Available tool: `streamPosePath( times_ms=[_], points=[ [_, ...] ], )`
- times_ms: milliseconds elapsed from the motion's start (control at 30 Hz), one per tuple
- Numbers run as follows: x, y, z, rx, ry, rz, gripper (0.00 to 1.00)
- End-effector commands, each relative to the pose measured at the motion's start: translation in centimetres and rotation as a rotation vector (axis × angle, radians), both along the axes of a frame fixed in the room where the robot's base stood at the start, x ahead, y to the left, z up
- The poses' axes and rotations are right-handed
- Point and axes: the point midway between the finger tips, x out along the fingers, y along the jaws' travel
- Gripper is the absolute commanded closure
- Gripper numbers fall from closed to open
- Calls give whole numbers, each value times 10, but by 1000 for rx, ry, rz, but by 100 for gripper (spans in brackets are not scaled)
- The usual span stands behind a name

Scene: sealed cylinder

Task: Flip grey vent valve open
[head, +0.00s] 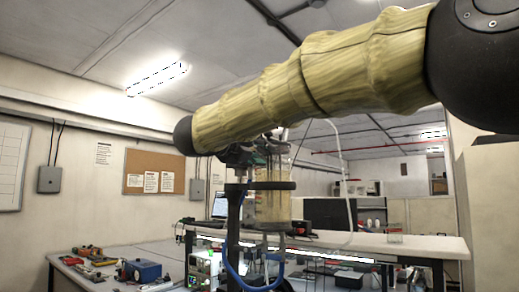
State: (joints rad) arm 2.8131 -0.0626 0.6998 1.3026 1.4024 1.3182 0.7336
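A clear sealed cylinder (271,207) with a pale, yellowish lower part stands at the middle, held by a dark ring on a black upright stand (233,232). Small dark fittings show around its top, partly covered by my arm. I cannot pick out the grey vent valve among them. Dark parts (236,155) just under my arm, at the cylinder's upper left, may be my gripper. They are too small and too covered to show fingers or whether anything is held.
My yellow-sleeved arm crosses the upper view. A blue hose (238,278) hangs below the cylinder, and a clear tube (345,180) curves down on its right. A left bench (110,262) carries tools and a blue box (140,271). A long bench (420,243) stands behind.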

Motion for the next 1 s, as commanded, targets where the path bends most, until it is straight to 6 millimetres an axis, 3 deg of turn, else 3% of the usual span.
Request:
streamPosePath(
  times_ms=[333,533,1000],
  points=[
    [2,-2,1,0,-1,-1,65],
    [2,-2,1,-1,-1,0,100],
    [1,-2,3,-57,42,0,100]
  ],
)
